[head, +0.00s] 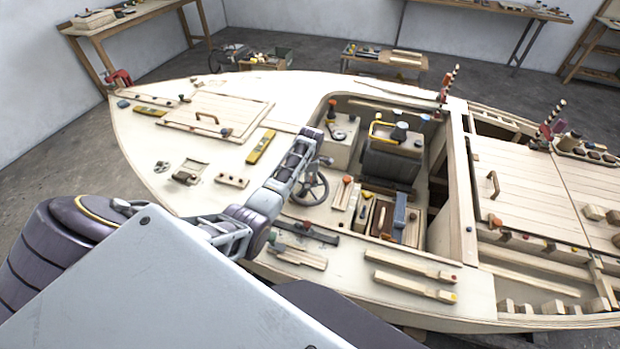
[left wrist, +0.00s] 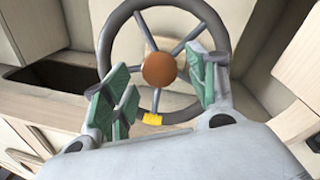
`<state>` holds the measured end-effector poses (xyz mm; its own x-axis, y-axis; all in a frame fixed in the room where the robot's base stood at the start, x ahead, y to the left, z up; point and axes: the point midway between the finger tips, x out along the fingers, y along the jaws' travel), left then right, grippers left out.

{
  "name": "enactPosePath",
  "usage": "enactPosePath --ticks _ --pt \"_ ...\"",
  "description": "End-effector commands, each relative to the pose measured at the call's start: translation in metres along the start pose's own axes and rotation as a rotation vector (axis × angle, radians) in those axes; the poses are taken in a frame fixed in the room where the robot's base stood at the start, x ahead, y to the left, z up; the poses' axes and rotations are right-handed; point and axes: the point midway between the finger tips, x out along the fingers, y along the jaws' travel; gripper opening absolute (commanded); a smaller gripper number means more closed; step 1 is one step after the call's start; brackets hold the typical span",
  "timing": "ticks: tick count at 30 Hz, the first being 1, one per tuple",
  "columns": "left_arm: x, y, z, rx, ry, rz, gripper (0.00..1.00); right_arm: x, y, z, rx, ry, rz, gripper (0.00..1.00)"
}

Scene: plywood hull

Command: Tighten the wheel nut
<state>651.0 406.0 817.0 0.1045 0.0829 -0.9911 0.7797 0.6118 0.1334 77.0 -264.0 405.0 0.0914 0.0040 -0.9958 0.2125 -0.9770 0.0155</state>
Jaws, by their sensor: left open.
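The wheel nut (left wrist: 159,69) is a round orange-brown knob at the hub of a dark grey steering wheel (left wrist: 118,45) in the left wrist view. The wheel has several spokes and a yellow mark (left wrist: 152,119) on its near rim. In the head view the wheel (head: 311,187) stands at the front left of the open cockpit. My left gripper (left wrist: 158,88) is open, its green-padded fingers apart on either side of the nut in the picture. I cannot tell whether they touch it. In the head view my left arm partly hides the gripper. My right gripper is not in view.
The plywood deck (head: 160,195) carries a yellow level (head: 261,147) and wooden strips (head: 412,266) near the wheel. A console with a yellow handle (head: 380,131) stands in the cockpit. A hatch (head: 215,113) lies forward. Workbenches line the walls.

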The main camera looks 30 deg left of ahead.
Motion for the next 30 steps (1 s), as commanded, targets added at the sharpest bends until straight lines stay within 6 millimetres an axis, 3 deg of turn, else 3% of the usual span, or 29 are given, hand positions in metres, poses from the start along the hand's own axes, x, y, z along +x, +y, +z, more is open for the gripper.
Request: enactPosePath --ticks 17,27,30 --pt "0.0116 0.0001 0.0 0.0 -0.001 0.001 0.58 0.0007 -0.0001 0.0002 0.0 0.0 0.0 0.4" --pt "0.0116 0.0 -0.0002 0.0 0.0 0.001 0.14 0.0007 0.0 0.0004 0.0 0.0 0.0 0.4" --pt "0.0116 0.0 -0.0002 0.001 0.0 0.0 0.12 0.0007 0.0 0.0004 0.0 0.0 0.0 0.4"
